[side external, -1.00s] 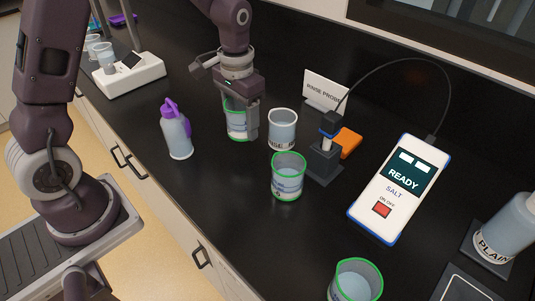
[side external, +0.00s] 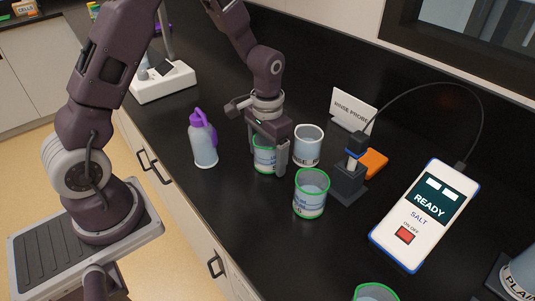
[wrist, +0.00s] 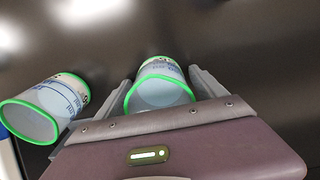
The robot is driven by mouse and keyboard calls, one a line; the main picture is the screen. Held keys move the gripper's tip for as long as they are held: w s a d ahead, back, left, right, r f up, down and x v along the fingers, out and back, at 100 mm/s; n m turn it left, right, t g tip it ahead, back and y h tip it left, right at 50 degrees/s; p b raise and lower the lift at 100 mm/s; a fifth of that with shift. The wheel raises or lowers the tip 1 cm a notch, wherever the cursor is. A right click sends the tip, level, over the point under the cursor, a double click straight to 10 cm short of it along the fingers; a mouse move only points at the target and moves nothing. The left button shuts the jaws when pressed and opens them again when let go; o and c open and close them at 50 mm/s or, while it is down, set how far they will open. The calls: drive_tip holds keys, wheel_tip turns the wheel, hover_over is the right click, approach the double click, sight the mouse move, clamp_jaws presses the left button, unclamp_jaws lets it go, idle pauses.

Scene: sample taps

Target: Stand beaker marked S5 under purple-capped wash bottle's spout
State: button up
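A green-rimmed beaker (side external: 263,157) with liquid sits between the fingers of my gripper (side external: 270,160). The wrist view shows the same beaker (wrist: 160,92) with a finger close on each side, and the gripper looks shut on it. I cannot tell whether its base touches the bench, and its mark is not readable. The purple-capped wash bottle (side external: 204,143) stands upright to the left, apart from the held beaker. A second green-rimmed beaker (side external: 311,196) stands to the right of the gripper; its mark is too small to read. A third green rim (side external: 376,292) shows at the bottom edge.
A white-rimmed beaker (side external: 307,146) stands close behind the gripper. A probe holder (side external: 349,183), an orange block (side external: 373,162), a "RINSE PROBE" sign (side external: 354,107) and the salt meter (side external: 424,216) are to the right. Black bench is clear in front of the wash bottle.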

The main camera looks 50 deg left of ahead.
wheel_tip(320, 180, up, 12)
drive_tip(key=s+d+r+t, duration=0.2)
drive_tip(key=s+r+t, duration=0.2)
drive_tip(key=s+r, duration=0.7)
drive_tip(key=s, duration=0.3)
drive_tip(key=shift+s+d, duration=0.3)
drive_tip(key=shift+s, duration=0.05)
drive_tip(key=shift+o, duration=0.4)
drive_tip(key=s+t, duration=0.1)
drive_tip(key=s, duration=0.5)
drive_tip(key=shift+s+d+f+t, duration=0.25)
drive_tip(key=shift+s+f+t, duration=0.05)
